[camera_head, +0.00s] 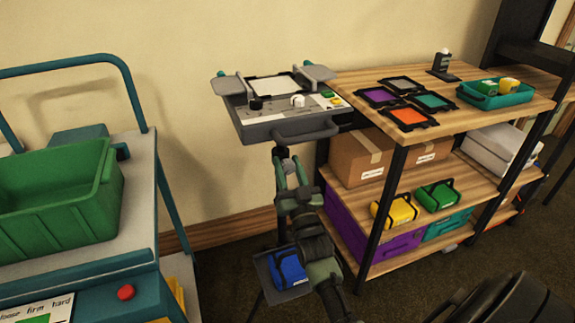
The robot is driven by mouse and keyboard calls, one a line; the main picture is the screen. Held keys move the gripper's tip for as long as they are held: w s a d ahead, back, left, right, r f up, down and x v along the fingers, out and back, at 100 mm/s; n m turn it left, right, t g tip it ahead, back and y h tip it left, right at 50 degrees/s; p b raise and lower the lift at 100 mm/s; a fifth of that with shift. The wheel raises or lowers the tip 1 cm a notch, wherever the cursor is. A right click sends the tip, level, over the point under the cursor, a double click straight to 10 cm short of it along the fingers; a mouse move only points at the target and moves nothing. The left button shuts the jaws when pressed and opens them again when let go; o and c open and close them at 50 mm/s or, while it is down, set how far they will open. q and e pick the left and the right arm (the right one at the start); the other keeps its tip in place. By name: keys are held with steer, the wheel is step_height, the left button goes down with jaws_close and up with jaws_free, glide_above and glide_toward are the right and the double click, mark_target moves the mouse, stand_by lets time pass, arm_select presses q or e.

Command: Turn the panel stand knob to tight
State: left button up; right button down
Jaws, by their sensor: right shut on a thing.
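The panel stand carries a grey control panel (285,122) with a handle bar on its front edge, against the wall in the middle. My right gripper (283,154) is just below this panel, at the stand's post. It is shut on the panel stand knob, which is mostly hidden by the jaws. I cannot read the knob's setting. My right arm rises from the bottom and covers much of the post. My left gripper is not in view.
A wooden shelf (462,84) stands close on the right with frames, a teal tray (496,95) and boxes. A trolley with a green crate (60,195) is on the left. A blue bag (288,267) sits low behind my arm.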

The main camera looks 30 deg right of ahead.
steer(key=shift+m+h, duration=0.3)
steer(key=shift+m, duration=0.2)
steer(key=c, duration=0.9)
jaws_free()
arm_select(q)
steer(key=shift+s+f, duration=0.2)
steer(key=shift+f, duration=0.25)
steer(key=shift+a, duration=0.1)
arm_select(e)
steer(key=shift+s+f, duration=0.1)
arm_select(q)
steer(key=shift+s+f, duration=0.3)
arm_select(e)
steer(key=v, duration=0.7)
steer(key=shift+s, duration=0.3)
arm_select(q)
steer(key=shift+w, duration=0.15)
arm_select(e)
steer(key=shift+a, duration=0.1)
